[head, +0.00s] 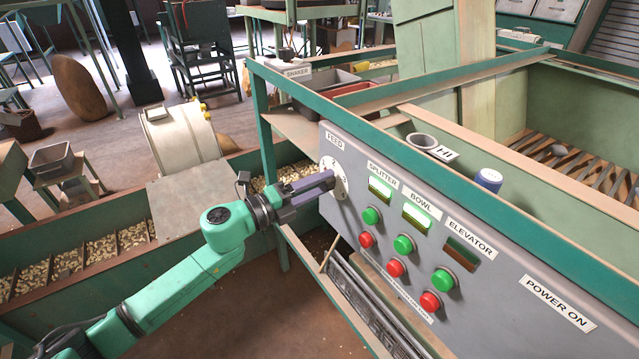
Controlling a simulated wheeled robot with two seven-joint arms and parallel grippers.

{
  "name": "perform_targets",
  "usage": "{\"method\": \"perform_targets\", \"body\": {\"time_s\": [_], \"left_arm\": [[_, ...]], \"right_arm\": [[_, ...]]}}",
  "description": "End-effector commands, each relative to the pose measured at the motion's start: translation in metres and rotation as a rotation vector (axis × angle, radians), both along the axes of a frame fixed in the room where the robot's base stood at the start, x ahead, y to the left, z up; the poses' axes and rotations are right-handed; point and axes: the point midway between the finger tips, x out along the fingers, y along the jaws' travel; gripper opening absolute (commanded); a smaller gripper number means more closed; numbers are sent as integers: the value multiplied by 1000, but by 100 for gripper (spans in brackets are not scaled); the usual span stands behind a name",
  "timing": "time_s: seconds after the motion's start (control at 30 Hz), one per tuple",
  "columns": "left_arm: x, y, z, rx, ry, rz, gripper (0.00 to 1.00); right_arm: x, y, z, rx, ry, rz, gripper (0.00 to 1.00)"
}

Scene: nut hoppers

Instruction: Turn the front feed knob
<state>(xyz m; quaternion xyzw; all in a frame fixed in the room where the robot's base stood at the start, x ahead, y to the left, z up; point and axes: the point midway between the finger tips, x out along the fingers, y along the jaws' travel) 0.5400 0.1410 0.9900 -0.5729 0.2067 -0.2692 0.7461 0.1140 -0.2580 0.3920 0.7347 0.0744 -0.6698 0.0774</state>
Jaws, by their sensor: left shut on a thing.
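The grey control panel (455,212) slopes across the right half of the head view. The feed knob's round white dial (341,180) is at the panel's upper left, below the FEED label (334,141). My left gripper (325,182) reaches in from the left and is shut on the feed knob at the middle of the dial. The fingers cover the knob itself, so its turn angle cannot be read. My right gripper does not show.
Green buttons (372,215) and red buttons (366,240) sit just right of the dial. Nut-filled bins (103,248) lie left, and the green frame edges the panel.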

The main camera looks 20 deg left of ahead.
Motion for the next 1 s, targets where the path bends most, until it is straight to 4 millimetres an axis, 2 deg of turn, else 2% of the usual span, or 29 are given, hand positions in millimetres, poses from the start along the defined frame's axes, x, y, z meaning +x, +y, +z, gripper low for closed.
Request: {"method": "perform_targets", "body": {"time_s": [0.17,0.2,0.23,0.27,0.67,0.77,1.0], "left_arm": [[0,0,0,0,0,1,0],[0,0,0,0,0,1,62],[0,0,0,0,0,0,74],[0,0,0,0,0,0,81],[-4,4,-2,1,1,1,81],[-12,11,-4,0,3,3,81],[-48,38,-6,3,5,-2,81]], "right_arm": [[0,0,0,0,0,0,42],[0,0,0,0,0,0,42],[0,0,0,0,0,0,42],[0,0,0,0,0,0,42],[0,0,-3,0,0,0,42],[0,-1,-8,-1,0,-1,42],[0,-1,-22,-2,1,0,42]]}}
